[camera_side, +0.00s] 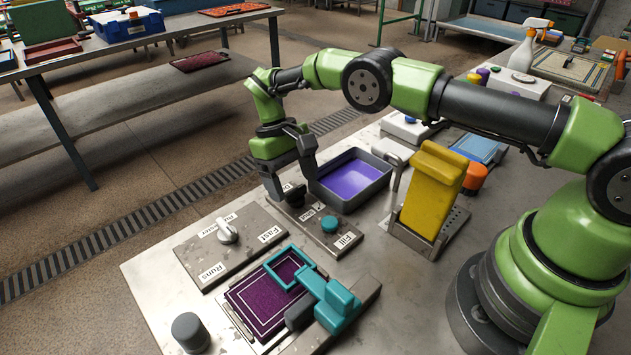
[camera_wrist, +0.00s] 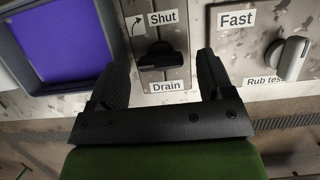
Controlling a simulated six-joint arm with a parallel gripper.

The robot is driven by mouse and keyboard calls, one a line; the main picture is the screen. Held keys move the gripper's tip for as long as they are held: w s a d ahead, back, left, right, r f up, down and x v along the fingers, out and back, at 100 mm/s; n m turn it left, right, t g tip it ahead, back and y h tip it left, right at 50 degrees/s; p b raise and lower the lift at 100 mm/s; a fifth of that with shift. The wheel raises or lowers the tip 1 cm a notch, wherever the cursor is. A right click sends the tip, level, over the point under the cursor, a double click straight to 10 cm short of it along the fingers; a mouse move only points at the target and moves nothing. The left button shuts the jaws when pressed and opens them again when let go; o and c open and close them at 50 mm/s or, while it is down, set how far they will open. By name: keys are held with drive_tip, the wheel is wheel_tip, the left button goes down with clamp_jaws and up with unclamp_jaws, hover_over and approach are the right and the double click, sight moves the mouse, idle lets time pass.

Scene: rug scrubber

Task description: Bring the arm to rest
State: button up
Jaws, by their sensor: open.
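My gripper (camera_side: 290,193) is over the metal bench, beside the grey tray, at the small plate with a black knob. In the wrist view my gripper (camera_wrist: 160,85) is open, its two dark fingers apart with nothing held between them. The black knob (camera_wrist: 160,60) shows between and beyond the fingers, on a plate labelled "Shut" and "Drain". I cannot tell whether the fingers touch the plate. In the side view the gripper partly hides the knob's plate.
A grey tray (camera_side: 384,176) of purple liquid lies right of the gripper. A yellow block (camera_side: 433,190) stands in a holder. The "Fast" dial (camera_side: 228,231), teal button (camera_side: 330,224) and teal scrubber frame (camera_side: 340,300) over a purple rug (camera_side: 255,305) are nearer the camera.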

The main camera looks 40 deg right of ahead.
drive_tip(key=s+d+r+m+t+y, duration=0.1)
drive_tip(key=s+r+t, duration=0.1)
drive_tip(key=r, duration=0.9)
drive_tip(key=s+d+r+t, duration=0.1)
drive_tip(key=s+r+t, duration=0.15)
drive_tip(key=r, duration=0.95)
drive_tip(key=s+d+r+m+t, duration=0.1)
drive_tip(key=s+r+t, duration=0.1)
drive_tip(key=s, duration=0.8)
drive_tip(key=s+d+r+m+t+y, duration=0.1)
drive_tip(key=s+t, duration=0.4)
drive_tip(key=s, duration=0.5)
drive_tip(key=shift+d+r+m, duration=0.15)
drive_tip(key=shift+r+m, duration=0.45)
drive_tip(key=shift+r, duration=0.05)
